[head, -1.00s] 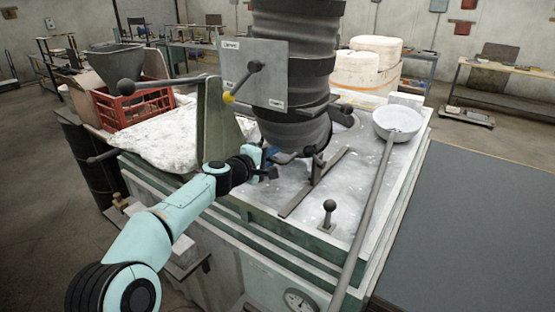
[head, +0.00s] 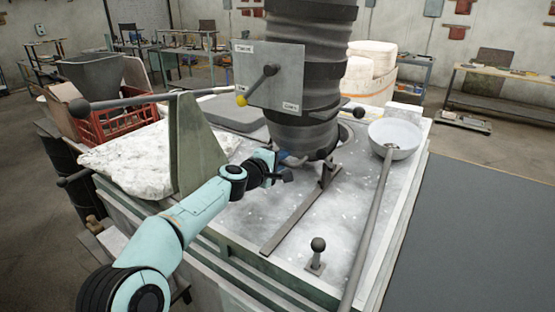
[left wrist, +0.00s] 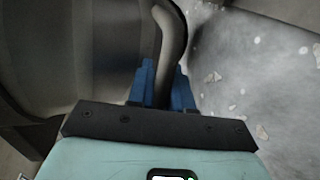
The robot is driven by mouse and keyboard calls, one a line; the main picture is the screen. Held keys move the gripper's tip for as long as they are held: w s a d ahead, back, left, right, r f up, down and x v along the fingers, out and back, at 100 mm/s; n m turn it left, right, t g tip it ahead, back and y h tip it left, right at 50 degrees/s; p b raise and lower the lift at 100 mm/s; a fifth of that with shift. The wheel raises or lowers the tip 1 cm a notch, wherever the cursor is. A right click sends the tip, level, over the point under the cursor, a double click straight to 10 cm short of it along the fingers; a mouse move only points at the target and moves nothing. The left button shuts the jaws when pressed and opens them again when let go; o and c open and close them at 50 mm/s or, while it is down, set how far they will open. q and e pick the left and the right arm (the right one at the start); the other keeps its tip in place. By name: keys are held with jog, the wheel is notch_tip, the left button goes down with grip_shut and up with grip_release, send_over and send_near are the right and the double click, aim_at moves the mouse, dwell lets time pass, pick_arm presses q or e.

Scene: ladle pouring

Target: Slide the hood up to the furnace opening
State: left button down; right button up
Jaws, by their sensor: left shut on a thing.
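The hood (head: 312,95) is a dark ribbed cylinder hanging over the furnace (head: 245,205), with a grey switch panel in front of its left side. My left gripper (head: 284,163) is at the hood's lower front edge. In the left wrist view its blue fingers (left wrist: 163,88) are shut around a bent grey bar handle (left wrist: 174,35) on the hood. The furnace opening (head: 345,133) shows only as a dark rim at the hood's lower right; the hood hides most of it. My right gripper is out of view.
A flat metal rail (head: 290,222) lies on the furnace top. A short knobbed lever (head: 317,255) stands at the front. A white ladle (head: 396,136) with a long handle rests on the right. An upright plate (head: 197,145) and white blanket (head: 130,160) are on the left.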

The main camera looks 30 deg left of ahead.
pick_arm(q)
jog(key=shift+r, duration=0.25)
jog(key=c, duration=1.4)
grip_release()
jog(key=shift+o, duration=1.4)
jog(key=shift+w, duration=0.15)
jog(key=shift+f, duration=0.15)
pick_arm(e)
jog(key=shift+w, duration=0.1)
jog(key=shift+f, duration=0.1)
pick_arm(q)
jog(key=b+v, duration=0.3)
jog(key=v, duration=1)
jog(key=shift+s, duration=0.25)
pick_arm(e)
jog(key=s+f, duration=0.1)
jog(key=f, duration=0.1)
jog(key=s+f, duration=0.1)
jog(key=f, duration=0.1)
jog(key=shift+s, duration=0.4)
